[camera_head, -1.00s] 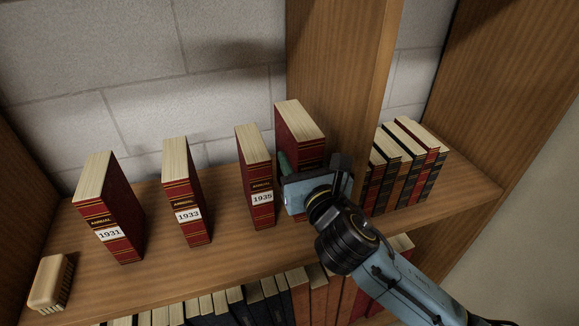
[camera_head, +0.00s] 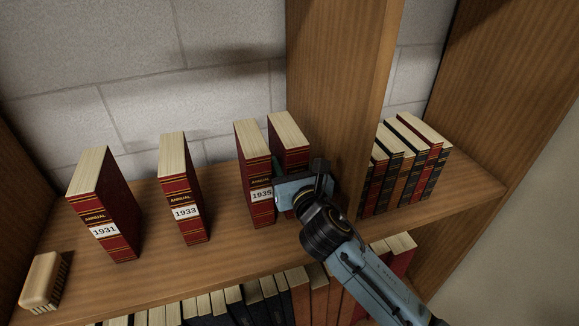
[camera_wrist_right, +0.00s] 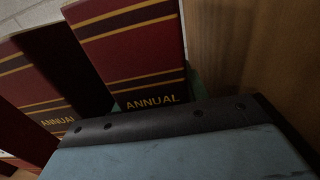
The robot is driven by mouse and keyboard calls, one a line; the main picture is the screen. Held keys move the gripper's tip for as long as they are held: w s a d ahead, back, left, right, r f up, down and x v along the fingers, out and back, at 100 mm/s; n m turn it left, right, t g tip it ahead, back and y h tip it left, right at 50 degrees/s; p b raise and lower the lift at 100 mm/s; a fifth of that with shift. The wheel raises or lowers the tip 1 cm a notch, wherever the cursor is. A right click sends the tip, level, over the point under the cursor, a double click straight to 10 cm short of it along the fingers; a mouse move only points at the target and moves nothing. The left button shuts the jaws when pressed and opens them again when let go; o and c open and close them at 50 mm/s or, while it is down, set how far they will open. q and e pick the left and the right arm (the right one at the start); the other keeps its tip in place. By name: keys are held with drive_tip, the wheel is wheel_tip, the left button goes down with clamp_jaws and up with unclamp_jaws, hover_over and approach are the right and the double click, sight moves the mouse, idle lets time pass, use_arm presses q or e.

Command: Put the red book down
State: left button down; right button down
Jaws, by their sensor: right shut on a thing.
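The red book (camera_head: 289,132) is upright between the 1935 volume (camera_head: 255,170) and the wooden divider (camera_head: 335,90). My right gripper (camera_head: 291,172) is shut on it from the front, and a green finger shows at the book's left side. In the right wrist view the red book (camera_wrist_right: 130,45) shows its spine with gold bands and the word ANNUAL; its lower spine is hidden behind my gripper. I cannot see whether its base touches the shelf (camera_head: 225,215). My left gripper is not in view.
Red volumes 1933 (camera_head: 182,185) and 1931 (camera_head: 104,200) stand apart further left, with bare shelf between them. A wooden brush (camera_head: 42,280) lies at the far left front. Several books (camera_head: 405,165) stand right of the divider. More books (camera_head: 270,295) fill the shelf below.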

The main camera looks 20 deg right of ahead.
drive_tip(key=shift+w, duration=0.1)
drive_tip(key=c, duration=1)
unclamp_jaws()
drive_tip(key=shift+f, duration=0.15)
drive_tip(key=shift+c, duration=0.2)
drive_tip(key=s, duration=1.2)
drive_tip(key=shift+d, duration=0.2)
drive_tip(key=shift+s, duration=0.1)
